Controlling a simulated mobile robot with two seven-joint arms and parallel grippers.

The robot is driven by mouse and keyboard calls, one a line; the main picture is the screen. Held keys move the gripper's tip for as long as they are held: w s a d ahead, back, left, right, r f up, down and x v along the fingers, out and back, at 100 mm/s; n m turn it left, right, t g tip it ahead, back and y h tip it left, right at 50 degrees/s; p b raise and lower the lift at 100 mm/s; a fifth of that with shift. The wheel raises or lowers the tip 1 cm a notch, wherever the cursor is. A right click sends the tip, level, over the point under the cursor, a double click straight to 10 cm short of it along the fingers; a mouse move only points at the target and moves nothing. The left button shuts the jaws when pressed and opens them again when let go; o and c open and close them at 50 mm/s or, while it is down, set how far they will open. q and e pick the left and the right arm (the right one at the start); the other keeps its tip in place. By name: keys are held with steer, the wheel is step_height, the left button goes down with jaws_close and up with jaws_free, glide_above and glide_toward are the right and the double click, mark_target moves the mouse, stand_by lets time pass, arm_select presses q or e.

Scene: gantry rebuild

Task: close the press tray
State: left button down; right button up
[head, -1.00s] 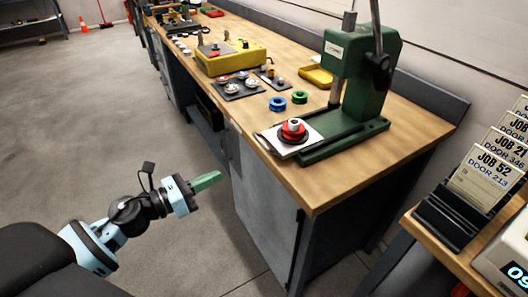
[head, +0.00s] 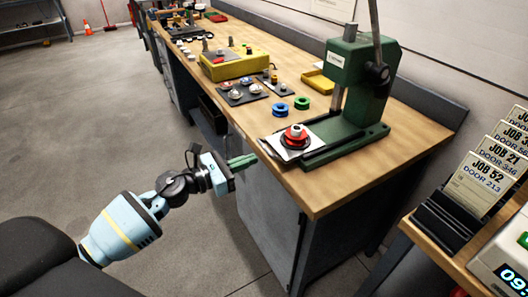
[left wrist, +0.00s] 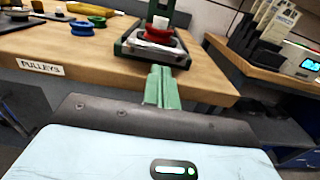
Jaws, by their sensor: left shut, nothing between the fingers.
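The green press (head: 357,85) stands on the near end of the wooden bench. Its tray (head: 281,150), a pale plate, sticks out at the front of the press base with a red and black part with a white top (head: 295,136) on it. The tray also shows in the left wrist view (left wrist: 130,46), partly behind the red part (left wrist: 160,37). My left gripper (head: 245,161) is shut and empty, its green fingers just off the bench's front edge, short of the tray and pointing toward it. My right gripper is not in view.
Blue (head: 278,104) and green (head: 302,103) rings lie on the bench left of the press. A yellow fixture (head: 235,63) and a dark mat with parts (head: 245,90) lie farther back. A card rack (head: 450,218) stands on another bench at right.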

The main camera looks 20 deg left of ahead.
mark_target(275, 150)
arm_select(q)
steer(key=x, duration=0.5)
steer(key=shift+w+d+p, duration=0.2)
steer(key=shift+w+p, duration=0.05)
steer(key=shift+p, duration=0.1)
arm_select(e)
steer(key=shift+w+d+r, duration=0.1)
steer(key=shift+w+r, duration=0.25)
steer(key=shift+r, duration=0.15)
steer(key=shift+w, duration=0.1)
arm_select(q)
steer(key=shift+b+x, duration=0.45)
steer(key=shift+x, duration=2)
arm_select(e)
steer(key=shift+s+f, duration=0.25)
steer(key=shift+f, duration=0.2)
arm_select(q)
steer(key=shift+a, duration=0.1)
